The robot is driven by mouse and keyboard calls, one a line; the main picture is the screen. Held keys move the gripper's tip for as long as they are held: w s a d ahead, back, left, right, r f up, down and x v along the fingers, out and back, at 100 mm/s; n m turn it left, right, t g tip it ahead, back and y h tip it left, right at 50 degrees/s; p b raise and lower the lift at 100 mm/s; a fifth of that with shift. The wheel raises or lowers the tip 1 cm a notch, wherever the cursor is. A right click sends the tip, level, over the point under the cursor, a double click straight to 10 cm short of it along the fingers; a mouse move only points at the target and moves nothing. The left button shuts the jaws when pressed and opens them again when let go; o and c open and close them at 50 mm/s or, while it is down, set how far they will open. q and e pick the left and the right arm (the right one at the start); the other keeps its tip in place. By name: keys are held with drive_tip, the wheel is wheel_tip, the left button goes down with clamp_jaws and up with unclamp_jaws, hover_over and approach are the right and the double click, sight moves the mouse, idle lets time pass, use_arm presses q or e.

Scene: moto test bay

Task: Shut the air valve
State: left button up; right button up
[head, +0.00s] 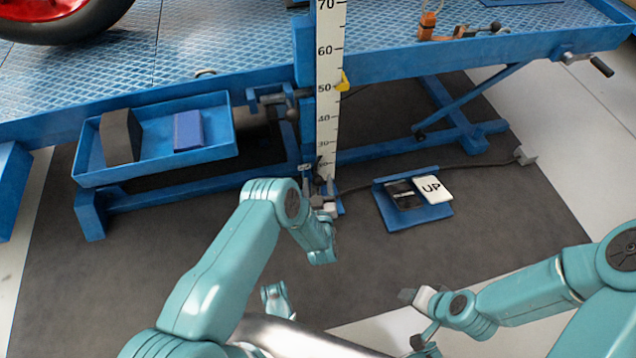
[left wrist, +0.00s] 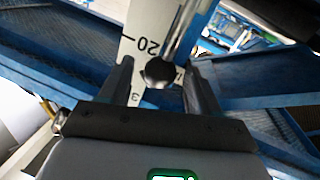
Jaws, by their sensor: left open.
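In the left wrist view a round black knob (left wrist: 158,72) on a metal rod, which looks like the air valve's handle, shows between my left gripper's two fingers. My left gripper (left wrist: 160,85) is open around it, and I cannot tell whether either finger touches it. In the head view my left gripper (head: 324,198) is at the foot of the white height scale (head: 328,100), low by the blue lift frame. It hides most of the valve there. My right gripper (head: 416,297) is apart from the lift, at lower right, and its jaws are too small to read.
The blue lift table (head: 420,62) spans above, carrying a red-rimmed wheel (head: 45,8). A blue tray (head: 155,168) with two blocks hangs at left. A foot pedal (head: 415,200) marked UP stands on the dark mat (head: 500,240), with a cable behind it.

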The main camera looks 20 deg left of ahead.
use_arm(q)
clamp_jaws()
drive_tip(key=shift+w+d+m, duration=0.35)
drive_tip(key=shift+d+m, duration=0.15)
drive_tip(key=shift+m, duration=0.2)
unclamp_jaws()
use_arm(e)
drive_tip(key=shift+s, duration=0.1)
use_arm(q)
drive_tip(key=p+v, duration=0.9)
drive_tip(key=v, duration=0.7)
drive_tip(key=shift+s+r, duration=0.2)
use_arm(e)
drive_tip(key=s+a+r+g, duration=0.1)
drive_tip(key=s+r+g, duration=0.1)
drive_tip(key=s+r, duration=0.3)
wheel_tip(320, 180, up, 4)
drive_tip(key=shift+s+a+f+y, duration=0.15)
drive_tip(key=shift+y, duration=0.15)
